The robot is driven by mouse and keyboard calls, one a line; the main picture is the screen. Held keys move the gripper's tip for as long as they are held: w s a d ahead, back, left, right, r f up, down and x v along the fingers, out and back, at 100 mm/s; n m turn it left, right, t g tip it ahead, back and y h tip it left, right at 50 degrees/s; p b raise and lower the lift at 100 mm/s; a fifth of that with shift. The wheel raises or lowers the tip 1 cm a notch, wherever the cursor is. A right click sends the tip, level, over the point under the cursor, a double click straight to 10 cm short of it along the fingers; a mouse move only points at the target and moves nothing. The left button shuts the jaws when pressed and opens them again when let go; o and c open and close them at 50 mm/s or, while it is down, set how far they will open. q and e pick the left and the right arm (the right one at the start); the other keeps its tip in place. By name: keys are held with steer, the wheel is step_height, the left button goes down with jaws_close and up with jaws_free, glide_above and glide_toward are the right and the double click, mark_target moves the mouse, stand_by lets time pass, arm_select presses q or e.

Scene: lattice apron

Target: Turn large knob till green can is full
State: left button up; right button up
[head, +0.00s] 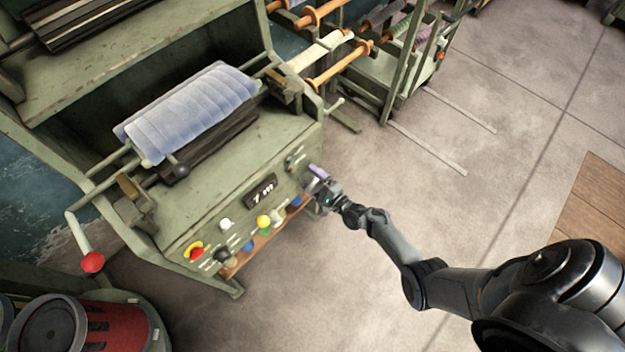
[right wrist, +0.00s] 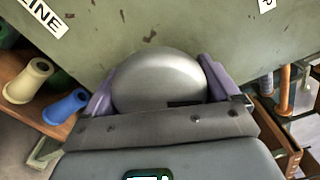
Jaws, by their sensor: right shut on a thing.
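The large knob (right wrist: 160,82) is a smooth silver dome on the green machine panel. In the right wrist view it sits between the two purple fingers of my right gripper (right wrist: 158,88), which is shut on it. In the head view my right gripper (head: 317,172) is at the right end of the machine's front panel (head: 240,205) and hides the knob. I cannot make out a green can. My left gripper is not in view.
The panel has a display (head: 261,190) reading about "7 m", a red-and-yellow button (head: 194,250) and other coloured controls. A blue padded roll (head: 190,108) lies above. A red drum (head: 115,325) stands lower left. Open concrete floor lies right of the machine.

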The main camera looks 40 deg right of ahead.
steer(key=o, duration=0.8)
steer(key=shift+d, duration=0.1)
steer(key=shift+s+p, duration=0.3)
steer(key=shift+s, duration=0.2)
steer(key=s, duration=0.3)
steer(key=s+p, duration=0.1)
steer(key=s, duration=0.2)
steer(key=s+d+p, duration=0.1)
steer(key=s, duration=0.2)
steer(key=shift+s, duration=0.35)
steer(key=shift+s+d, duration=0.1)
